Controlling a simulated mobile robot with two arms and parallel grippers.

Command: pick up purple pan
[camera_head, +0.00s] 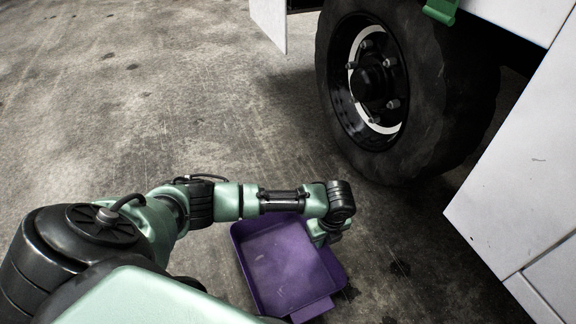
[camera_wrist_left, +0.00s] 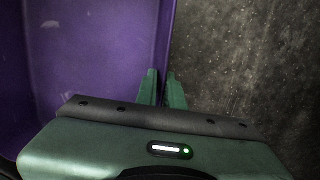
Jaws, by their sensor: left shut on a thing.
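The purple pan (camera_head: 285,264) is a shallow rectangular tray with raised walls and a tab at its near edge. It is low over or on the concrete floor in the head view; I cannot tell whether it touches the floor. My left gripper (camera_head: 328,236) is at the pan's right wall. In the left wrist view the pan (camera_wrist_left: 90,50) fills the left side, and the left gripper's green fingers (camera_wrist_left: 162,88) are shut on its rim, one on each side of the wall. My right gripper is not in view.
A large black vehicle wheel (camera_head: 435,95) stands beyond the pan to the right. White vehicle panels (camera_head: 525,170) rise at the right edge. Another white panel (camera_head: 269,20) hangs at the top. The concrete floor (camera_head: 130,90) is clear to the upper left.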

